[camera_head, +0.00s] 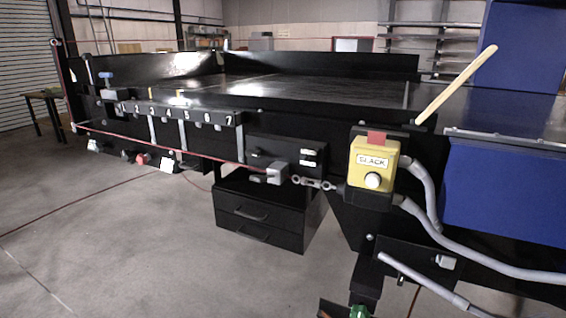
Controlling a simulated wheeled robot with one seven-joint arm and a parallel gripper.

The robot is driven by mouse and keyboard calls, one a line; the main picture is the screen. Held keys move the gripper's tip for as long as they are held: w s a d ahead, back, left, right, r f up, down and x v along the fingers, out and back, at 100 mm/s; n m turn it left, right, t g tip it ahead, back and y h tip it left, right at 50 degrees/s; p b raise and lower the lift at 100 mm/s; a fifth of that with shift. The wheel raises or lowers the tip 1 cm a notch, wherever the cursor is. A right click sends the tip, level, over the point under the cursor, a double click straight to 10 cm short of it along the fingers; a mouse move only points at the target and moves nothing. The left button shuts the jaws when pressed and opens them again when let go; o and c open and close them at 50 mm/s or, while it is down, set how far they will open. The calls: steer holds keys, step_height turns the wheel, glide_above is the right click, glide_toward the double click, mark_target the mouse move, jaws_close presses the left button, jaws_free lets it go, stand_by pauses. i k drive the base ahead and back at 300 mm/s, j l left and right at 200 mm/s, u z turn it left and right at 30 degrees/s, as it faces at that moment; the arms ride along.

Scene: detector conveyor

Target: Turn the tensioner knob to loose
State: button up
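I cannot tell for sure which part is the tensioner knob. A yellow box (373,165) on the conveyor's near side has a label that seems to read "SLACK" and a round white knob (372,181) below it. A turnbuckle (313,184) joins the box's left side to a grey block (276,173). A blue-topped fitting (107,77) stands at the conveyor's far left end; its details are too small to read. No loose or tight marking is legible. My gripper is not in view.
The black conveyor (300,90) spans the scene, with a numbered rail (190,114). A red cord (125,138) runs along its side. Black drawers (250,214) stand beneath. Grey hoses (470,245) and a blue panel (505,195) are at right.

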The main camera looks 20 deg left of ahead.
mark_target(256, 152)
steer(key=u, duration=1.25)
steer(key=i, duration=0.5)
steer(key=i+j, duration=0.15)
steer(key=i, duration=0.4)
steer(key=z, duration=0.05)
